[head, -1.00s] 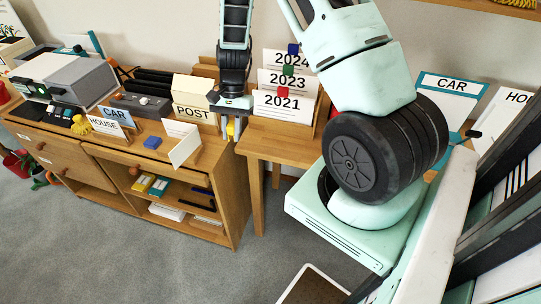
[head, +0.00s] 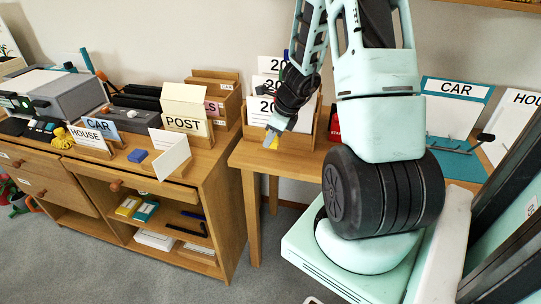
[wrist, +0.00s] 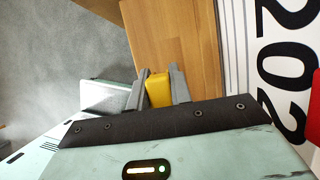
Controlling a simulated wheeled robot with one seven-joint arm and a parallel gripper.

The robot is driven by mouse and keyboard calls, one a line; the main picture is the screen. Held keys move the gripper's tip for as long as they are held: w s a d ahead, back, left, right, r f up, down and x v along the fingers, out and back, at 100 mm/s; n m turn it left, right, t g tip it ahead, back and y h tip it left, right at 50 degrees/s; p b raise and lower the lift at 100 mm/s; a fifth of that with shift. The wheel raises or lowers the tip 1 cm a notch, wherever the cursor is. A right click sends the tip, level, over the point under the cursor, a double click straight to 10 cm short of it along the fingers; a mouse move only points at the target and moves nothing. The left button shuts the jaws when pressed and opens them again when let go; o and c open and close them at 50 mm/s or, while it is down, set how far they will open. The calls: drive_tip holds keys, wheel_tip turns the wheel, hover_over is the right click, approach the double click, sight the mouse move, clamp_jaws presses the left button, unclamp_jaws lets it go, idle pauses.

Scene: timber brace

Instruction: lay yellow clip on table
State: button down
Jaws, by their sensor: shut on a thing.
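The small yellow clip (head: 271,141) is held at the fingertips of my gripper (head: 275,132) in the head view. In the wrist view the yellow clip (wrist: 158,91) sits between the two grey fingers of my gripper (wrist: 157,72), which are shut on it. The wooden table (head: 284,163) is below and around the clip in the head view. Bare wood of the table (wrist: 172,35) shows beyond the fingertips in the wrist view. I cannot tell whether the clip touches the tabletop.
A wooden holder (head: 251,131) with year cards stands at the table's back, partly hidden by my arm. In the wrist view a large year card (wrist: 285,60) is close on the right. A cabinet (head: 228,200) stands left of the table. The table's front is clear.

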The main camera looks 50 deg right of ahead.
sight(265, 157)
drive_tip(key=shift+f+b, duration=0.95)
drive_tip(key=shift+f, duration=1.2)
drive_tip(key=shift+f, duration=0.2)
drive_tip(key=c, duration=1.3)
unclamp_jaws()
drive_tip(key=shift+r, duration=0.1)
drive_tip(key=shift+o, duration=0.2)
